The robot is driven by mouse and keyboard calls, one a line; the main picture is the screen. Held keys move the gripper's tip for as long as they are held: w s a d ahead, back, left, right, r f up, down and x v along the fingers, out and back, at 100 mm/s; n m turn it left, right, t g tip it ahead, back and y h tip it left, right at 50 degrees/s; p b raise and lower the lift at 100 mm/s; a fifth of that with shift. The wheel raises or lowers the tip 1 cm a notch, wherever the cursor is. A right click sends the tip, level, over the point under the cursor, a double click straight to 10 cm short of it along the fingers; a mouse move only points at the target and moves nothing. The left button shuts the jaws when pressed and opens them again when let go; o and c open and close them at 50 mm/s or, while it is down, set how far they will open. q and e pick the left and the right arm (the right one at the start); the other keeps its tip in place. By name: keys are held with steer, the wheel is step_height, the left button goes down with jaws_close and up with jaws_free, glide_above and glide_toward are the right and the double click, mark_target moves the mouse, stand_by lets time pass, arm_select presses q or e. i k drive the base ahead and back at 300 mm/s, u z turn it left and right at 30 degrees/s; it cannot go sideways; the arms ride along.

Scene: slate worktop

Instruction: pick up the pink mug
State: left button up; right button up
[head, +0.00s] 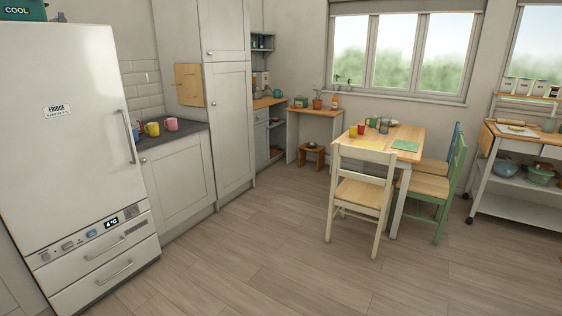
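The pink mug (171,124) stands upright on the slate worktop (190,132), at the left of the head view between the fridge and the tall cabinet. A yellow mug (152,128) stands just to its left. A blue mug (134,130) is farther left, partly hidden by the fridge's edge. Neither of my grippers shows in the head view.
The white fridge (70,130) stands left of the worktop and sticks out in front. The tall cabinet (228,120) bounds it on the right. A dining table (405,155) with chairs (360,195) is at the right. The wooden floor (250,260) in front is clear.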

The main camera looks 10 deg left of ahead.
mark_target(171, 122)
steer(key=u, duration=0.2)
steer(key=i, duration=1.75)
steer(key=u, duration=1.05)
steer(key=i, duration=0.85)
steer(key=u, duration=0.45)
